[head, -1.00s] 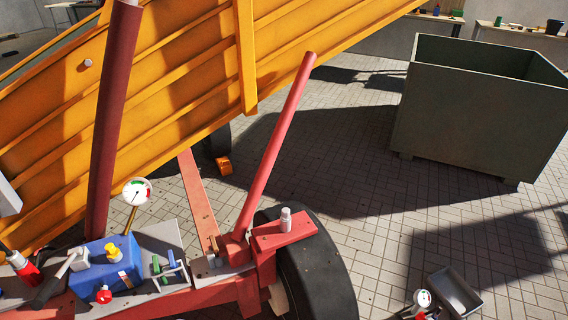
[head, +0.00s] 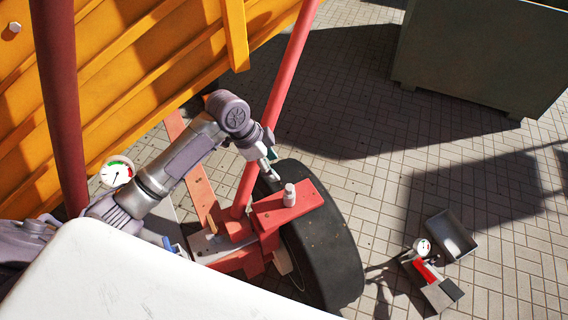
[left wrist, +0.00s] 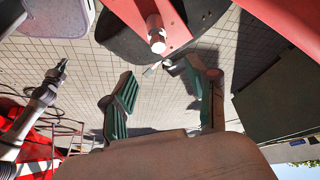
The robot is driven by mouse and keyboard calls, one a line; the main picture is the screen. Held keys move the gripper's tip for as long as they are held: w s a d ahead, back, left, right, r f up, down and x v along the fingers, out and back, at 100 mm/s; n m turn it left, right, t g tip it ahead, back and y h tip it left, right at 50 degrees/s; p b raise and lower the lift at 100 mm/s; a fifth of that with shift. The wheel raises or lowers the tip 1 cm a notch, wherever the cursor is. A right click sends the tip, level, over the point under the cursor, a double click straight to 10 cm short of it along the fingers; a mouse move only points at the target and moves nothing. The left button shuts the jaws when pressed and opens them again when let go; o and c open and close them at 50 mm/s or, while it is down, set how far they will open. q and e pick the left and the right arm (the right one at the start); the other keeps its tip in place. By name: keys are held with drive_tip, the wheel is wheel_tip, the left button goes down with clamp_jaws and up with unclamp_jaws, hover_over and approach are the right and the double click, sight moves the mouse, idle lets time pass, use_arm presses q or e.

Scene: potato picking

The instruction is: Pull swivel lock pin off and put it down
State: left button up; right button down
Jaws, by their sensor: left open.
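The swivel lock pin, seen as a pale grey knob (head: 289,194), stands upright on a red plate (head: 272,214) over the tyre. In the left wrist view the knob (left wrist: 156,36) shows above and beyond the fingertips. My left gripper (head: 269,165) is a little above and to the left of the knob in the head view, apart from it. In the left wrist view its green-padded fingers (left wrist: 160,88) are spread with nothing between them. My right gripper does not show in the head view.
A slanted red bar (head: 289,85) rises beside my left gripper. The black tyre (head: 332,250) is under the plate. A grey tray (head: 452,235) lies on the paved floor at right, near a gauge (head: 422,247). A dark green bin (head: 480,50) stands behind. Paving between is clear.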

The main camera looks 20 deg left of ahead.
use_arm(q)
approach(289, 187)
drive_tip(key=x, duration=0.9)
drive_tip(key=shift+d+f, duration=0.1)
drive_tip(key=shift+f, duration=0.05)
drive_tip(key=shift+w+d+f+p, duration=0.1)
drive_tip(key=shift+w+f+p, duration=0.05)
drive_tip(key=shift+f+p, duration=0.15)
drive_tip(key=shift+f, duration=0.3)
clamp_jaws()
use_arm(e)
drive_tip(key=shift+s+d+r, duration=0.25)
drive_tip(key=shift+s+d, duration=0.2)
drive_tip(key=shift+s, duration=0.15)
